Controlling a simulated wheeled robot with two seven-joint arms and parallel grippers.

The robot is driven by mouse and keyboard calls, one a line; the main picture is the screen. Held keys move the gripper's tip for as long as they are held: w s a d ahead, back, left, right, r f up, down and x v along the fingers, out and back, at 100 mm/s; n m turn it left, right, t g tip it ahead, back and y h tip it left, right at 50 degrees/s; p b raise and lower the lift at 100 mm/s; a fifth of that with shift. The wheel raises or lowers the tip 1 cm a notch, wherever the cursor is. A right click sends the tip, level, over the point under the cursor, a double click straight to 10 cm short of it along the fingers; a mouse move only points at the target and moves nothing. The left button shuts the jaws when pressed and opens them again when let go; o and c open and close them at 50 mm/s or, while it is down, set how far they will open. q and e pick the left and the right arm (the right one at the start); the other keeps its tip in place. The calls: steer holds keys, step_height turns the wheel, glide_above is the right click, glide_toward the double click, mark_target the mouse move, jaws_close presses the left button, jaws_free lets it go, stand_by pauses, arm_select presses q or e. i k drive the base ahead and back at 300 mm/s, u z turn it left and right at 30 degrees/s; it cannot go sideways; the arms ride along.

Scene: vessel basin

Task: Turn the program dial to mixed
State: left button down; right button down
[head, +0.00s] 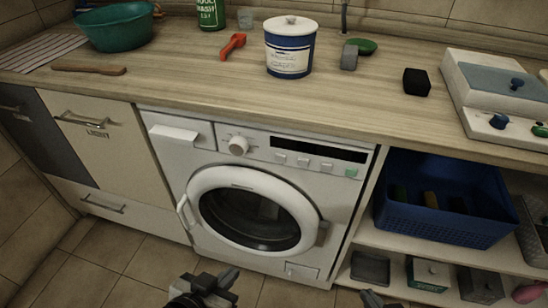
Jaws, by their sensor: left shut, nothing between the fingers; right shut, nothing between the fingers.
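The washing machine (180,158) stands under the counter, its round glass door (250,215) closed. The program dial (238,146) is a round whitish knob on the front panel, left of the dark display (318,148). Its pointer and the program labels are too small to read. My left gripper (226,282) is at the bottom of the view, low in front of the machine and well apart from the dial; it is shut and empty. My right gripper (374,298) shows only its tip at the bottom edge, also shut and empty, and touches nothing.
The detergent drawer (174,134) is left of the dial. On the counter (190,85) stand a green basin (116,28), a blue-and-white tub (290,46) and a red tool (232,45). A blue crate (440,220) sits on the right shelf. Floor before the machine is clear.

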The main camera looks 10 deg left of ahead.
mark_target(238, 146)
steer(key=z, duration=2.2)
steer(key=k, duration=1.55)
steer(key=u, duration=2.55)
steer(key=i, duration=0.5)
steer(key=z, duration=0.1)
